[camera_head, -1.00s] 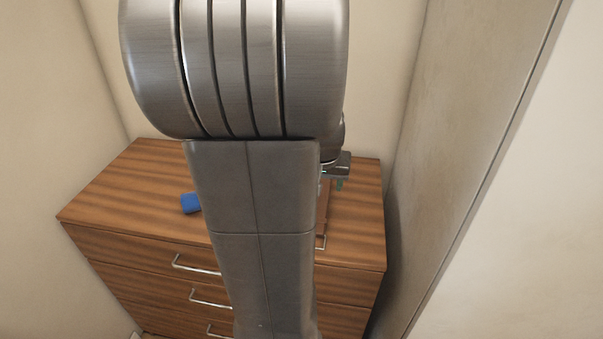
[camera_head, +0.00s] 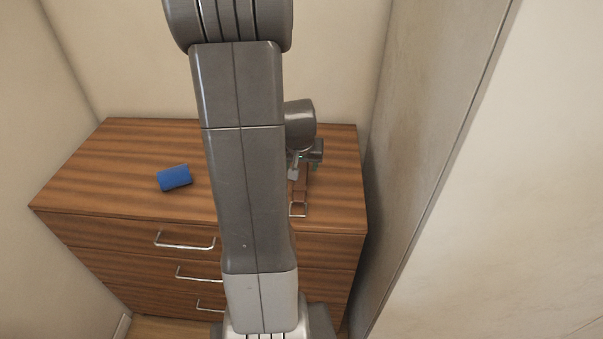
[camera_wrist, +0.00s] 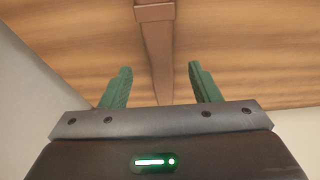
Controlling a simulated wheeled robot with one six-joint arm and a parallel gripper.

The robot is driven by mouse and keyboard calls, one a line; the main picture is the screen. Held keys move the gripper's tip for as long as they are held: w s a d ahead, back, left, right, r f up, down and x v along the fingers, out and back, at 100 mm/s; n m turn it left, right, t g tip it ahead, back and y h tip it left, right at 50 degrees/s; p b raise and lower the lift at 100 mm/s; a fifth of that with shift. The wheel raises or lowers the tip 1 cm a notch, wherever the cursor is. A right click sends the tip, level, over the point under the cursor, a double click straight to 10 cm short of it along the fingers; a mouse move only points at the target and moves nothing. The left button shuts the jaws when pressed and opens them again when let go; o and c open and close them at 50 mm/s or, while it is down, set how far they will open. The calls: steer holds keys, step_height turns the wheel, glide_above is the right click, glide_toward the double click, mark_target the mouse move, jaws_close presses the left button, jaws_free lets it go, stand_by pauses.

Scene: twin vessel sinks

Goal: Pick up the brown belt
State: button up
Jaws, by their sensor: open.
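The brown belt (camera_head: 301,187) lies on top of the wooden dresser, near its right front edge, with its metal buckle towards the front. My arm hides part of it in the head view. In the wrist view the belt (camera_wrist: 155,50) runs down the picture as a brown strap with a loop across it. My gripper (camera_wrist: 160,82) is open, with green fingers on either side of the belt's line. The fingers look apart from the belt, and nothing is between them in a grip. In the head view my gripper (camera_head: 303,168) is beside and partly over the belt's far part.
The wooden dresser (camera_head: 120,160) has drawers with metal handles (camera_head: 185,242) at the front. A blue object (camera_head: 174,178) lies on its left part. Walls stand behind and at the left, and a grey panel (camera_head: 415,120) rises close on the right.

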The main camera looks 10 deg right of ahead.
mark_target(302, 171)
steer(key=shift+x, duration=1.95)
steer(key=shift+w, duration=0.1)
steer(key=c, duration=1.1)
